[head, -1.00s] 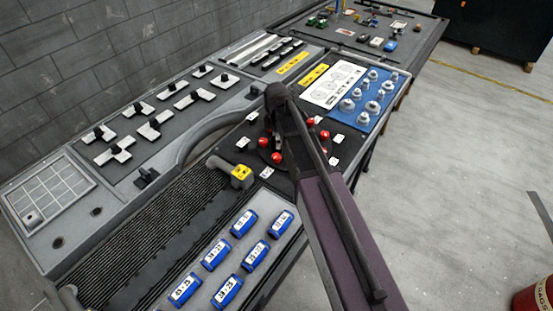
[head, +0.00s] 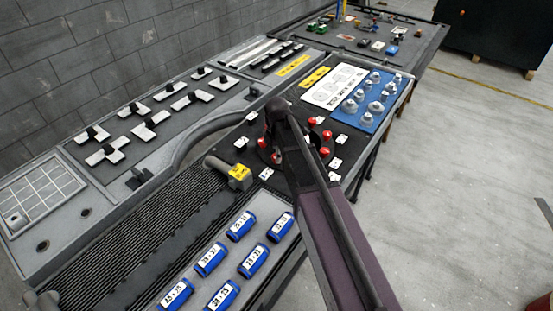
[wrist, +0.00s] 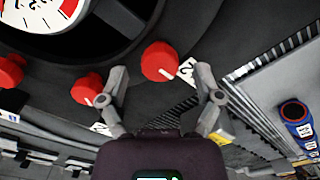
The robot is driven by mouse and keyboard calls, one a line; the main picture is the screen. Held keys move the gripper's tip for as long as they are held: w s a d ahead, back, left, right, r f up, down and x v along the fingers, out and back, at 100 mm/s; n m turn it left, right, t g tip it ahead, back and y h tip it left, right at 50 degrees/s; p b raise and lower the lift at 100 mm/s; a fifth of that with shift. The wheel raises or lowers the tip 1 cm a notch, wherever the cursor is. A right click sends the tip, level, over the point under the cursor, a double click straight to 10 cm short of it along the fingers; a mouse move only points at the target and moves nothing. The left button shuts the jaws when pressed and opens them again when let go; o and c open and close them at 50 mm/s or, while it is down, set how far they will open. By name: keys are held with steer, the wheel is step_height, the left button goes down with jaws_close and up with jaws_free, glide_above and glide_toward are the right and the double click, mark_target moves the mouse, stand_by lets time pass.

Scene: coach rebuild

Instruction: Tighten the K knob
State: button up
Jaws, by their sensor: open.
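Several red knobs ring a dark round fixture on the console; one red knob (head: 326,135) shows right of my arm in the head view. In the wrist view a red knob (wrist: 160,61) with a white pointer line lies between the fingertips of my open gripper (wrist: 161,72). I cannot tell whether the fingers touch it. A second red knob (wrist: 87,90) is to its left, outside the left finger. White labels lie near the knobs; one label (wrist: 188,68) is partly behind the right finger. I cannot tell which knob is K. My arm hides part of the fixture in the head view.
A dial (wrist: 45,15) fills the fixture's middle. A yellow-tagged grey handle (head: 238,172) and several blue cylinders (head: 240,226) are nearby. A blue panel (head: 366,121) with grey knobs is at the right. Open floor lies right of the console.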

steer(key=shift+f+b, duration=0.3)
steer(key=shift+f, duration=0.2)
steer(key=c, duration=1.1)
